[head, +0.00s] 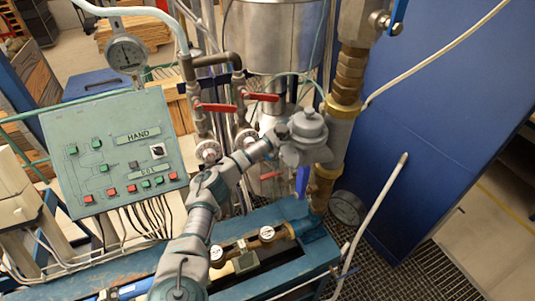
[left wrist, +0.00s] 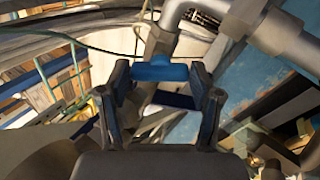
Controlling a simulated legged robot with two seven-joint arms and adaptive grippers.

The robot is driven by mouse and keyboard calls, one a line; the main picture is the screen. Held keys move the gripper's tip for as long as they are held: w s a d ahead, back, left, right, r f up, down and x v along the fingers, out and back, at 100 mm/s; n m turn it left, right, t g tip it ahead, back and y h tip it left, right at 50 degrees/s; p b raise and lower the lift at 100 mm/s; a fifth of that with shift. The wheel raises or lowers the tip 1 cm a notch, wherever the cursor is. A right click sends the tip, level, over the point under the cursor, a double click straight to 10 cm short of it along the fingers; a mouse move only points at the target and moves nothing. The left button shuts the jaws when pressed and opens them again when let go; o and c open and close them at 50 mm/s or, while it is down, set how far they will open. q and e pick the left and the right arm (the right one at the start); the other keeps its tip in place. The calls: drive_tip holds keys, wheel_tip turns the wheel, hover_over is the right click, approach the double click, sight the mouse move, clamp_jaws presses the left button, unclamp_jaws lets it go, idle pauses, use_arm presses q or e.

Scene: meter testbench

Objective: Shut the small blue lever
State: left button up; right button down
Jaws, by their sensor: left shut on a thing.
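The small blue lever (left wrist: 160,72) shows in the left wrist view, crosswise between the two fingertips of my left gripper (left wrist: 162,80). The fingers are shut on it, one at each end. In the head view my left gripper (head: 306,145) is beside the brass vertical pipe, and its fingers are mostly hidden behind the wrist. A small blue piece (head: 302,180), likely this lever, shows just below it. My right gripper is in neither view.
A control panel (head: 115,155) and a pressure gauge (head: 126,54) stand at left. Red levers (head: 217,107) are on the pipes behind my arm. Another blue lever (head: 397,18) is at top right.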

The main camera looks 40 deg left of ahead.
use_arm(q)
drive_tip(key=shift+s+a+f, duration=0.2)
drive_tip(key=shift+a+f, duration=0.05)
drive_tip(key=shift+f, duration=0.3)
drive_tip(key=shift+d+r+m, duration=0.1)
drive_tip(key=shift+m, duration=0.3)
drive_tip(key=shift+w+m+p, duration=0.1)
drive_tip(key=shift+m+p, duration=0.3)
drive_tip(key=shift+m, duration=0.7)
drive_tip(key=o, duration=1.1)
drive_tip(key=shift+o, duration=0.2)
drive_tip(key=shift+w, duration=0.15)
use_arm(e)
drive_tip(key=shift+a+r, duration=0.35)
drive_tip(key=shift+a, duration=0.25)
use_arm(q)
drive_tip(key=shift+r, duration=0.1)
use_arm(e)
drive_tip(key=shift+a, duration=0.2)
use_arm(q)
drive_tip(key=v, duration=1.1)
drive_tip(key=shift+d, duration=0.35)
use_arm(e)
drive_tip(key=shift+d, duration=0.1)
